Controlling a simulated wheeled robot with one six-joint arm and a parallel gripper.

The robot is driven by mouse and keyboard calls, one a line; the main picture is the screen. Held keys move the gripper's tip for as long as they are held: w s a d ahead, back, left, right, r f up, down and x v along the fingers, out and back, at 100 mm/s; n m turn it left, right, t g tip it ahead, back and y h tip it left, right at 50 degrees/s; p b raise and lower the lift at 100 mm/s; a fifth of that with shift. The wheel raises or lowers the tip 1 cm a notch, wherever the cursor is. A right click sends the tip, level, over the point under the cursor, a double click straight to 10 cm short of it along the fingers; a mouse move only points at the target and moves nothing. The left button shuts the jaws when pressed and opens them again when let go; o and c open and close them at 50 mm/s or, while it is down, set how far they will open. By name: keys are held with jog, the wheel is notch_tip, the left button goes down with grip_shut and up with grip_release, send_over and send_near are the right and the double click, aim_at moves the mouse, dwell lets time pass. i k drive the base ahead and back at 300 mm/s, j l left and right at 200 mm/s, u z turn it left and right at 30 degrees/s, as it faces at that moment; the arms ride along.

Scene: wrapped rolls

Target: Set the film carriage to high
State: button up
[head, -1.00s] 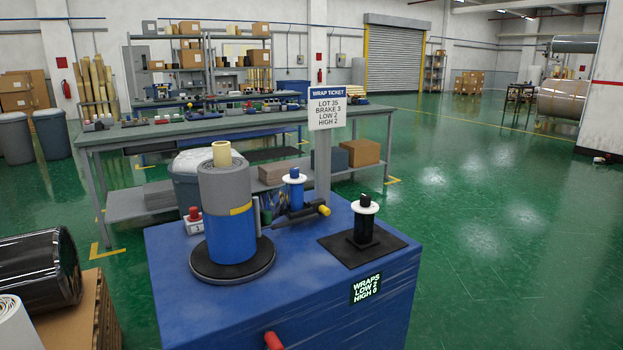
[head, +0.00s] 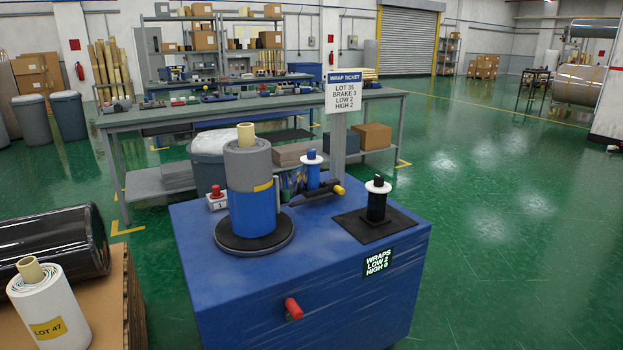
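A blue machine (head: 300,310) stands in front of me. On its round black turntable (head: 284,241) stands a roll (head: 252,205), blue below and grey above, with a yellow patch and a tan core. Beside it is a dark bar with a yellow end (head: 338,190), apparently part of the film carriage; its height setting cannot be told. Behind the bar is a blue-topped post with a white disc (head: 312,176). A black post with a white disc (head: 377,204) stands on a black pad. The display (head: 378,262) reads wraps low 2, high 0. My gripper is not in view.
A red-topped box (head: 216,199) and red front handle (head: 293,308) are on the machine. A white lot 47 roll (head: 50,315) stands left. Green floor is clear at right.

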aim_at(330, 188)
jog(key=i+l, duration=0.1)
jog(key=i, duration=0.25)
jog(key=i+l+u, duration=0.15)
jog(key=i, duration=0.2)
jog(key=i+l, duration=0.1)
jog(key=i, duration=0.4)
jog(key=i+u, duration=0.1)
jog(key=i, duration=0.35)
